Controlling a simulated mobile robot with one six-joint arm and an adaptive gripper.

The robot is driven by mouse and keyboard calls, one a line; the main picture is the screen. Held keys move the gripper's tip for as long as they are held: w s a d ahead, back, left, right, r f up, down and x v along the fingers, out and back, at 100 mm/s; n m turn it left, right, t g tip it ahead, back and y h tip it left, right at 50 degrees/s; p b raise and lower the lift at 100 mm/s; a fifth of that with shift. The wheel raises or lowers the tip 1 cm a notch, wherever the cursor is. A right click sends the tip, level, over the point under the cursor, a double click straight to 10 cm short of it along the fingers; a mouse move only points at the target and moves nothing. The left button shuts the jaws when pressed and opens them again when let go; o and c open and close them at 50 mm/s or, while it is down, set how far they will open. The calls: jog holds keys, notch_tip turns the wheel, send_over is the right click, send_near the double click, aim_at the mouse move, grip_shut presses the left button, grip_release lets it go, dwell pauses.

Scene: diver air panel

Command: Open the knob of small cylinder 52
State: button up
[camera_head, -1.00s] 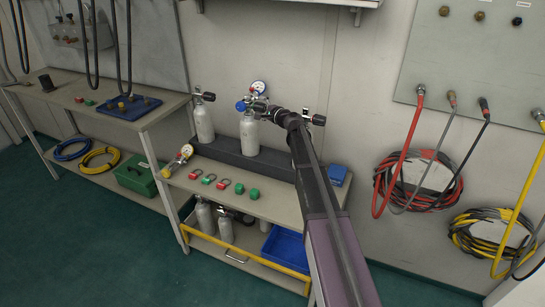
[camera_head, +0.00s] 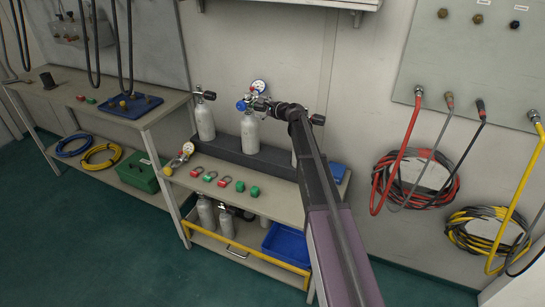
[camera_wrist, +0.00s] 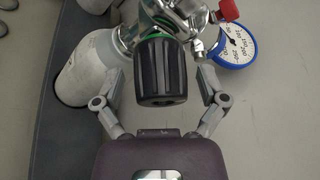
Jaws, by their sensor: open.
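Small white cylinders stand in a dark rack on the shelf in the head view: a left one (camera_head: 205,123), a middle one (camera_head: 250,135) with a regulator and gauge (camera_head: 258,87), and a right one mostly hidden behind my arm. I cannot read any number on them. My gripper (camera_head: 271,107) is at the valve of the middle cylinder. In the wrist view my gripper (camera_wrist: 162,82) is open, with one finger on each side of a ribbed black knob (camera_wrist: 161,72). Gaps show between the fingers and the knob. The white cylinder (camera_wrist: 88,70) lies behind the left finger.
A blue-rimmed gauge (camera_wrist: 233,46) and a red knob (camera_wrist: 229,10) sit close to the right finger. A blue bin (camera_head: 287,243) is below. Coiled hoses (camera_head: 417,180) hang on the right wall.

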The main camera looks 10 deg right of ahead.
jog(key=shift+r+g, duration=0.1)
jog(key=shift+g, duration=0.2)
jog(key=p+v, duration=0.4)
jog(key=v, duration=1)
jog(key=s+a+f+n+g+h+p, duration=0.1)
jog(key=s+a+f+n+g, duration=0.1)
jog(key=s, duration=0.4)
jog(key=s+a+f+n+g+h+p, duration=0.1)
jog(key=s+a+n+g+p, duration=0.1)
jog(key=s+n, duration=0.4)
jog(key=s+a+f+n+g+h+p, duration=0.1)
jog(key=s+a+n+g, duration=0.3)
jog(key=s, duration=0.4)
jog(key=shift+a+f+n+p, duration=0.3)
jog(key=shift+a+f+p, duration=0.4)
jog(key=shift+f, duration=0.15)
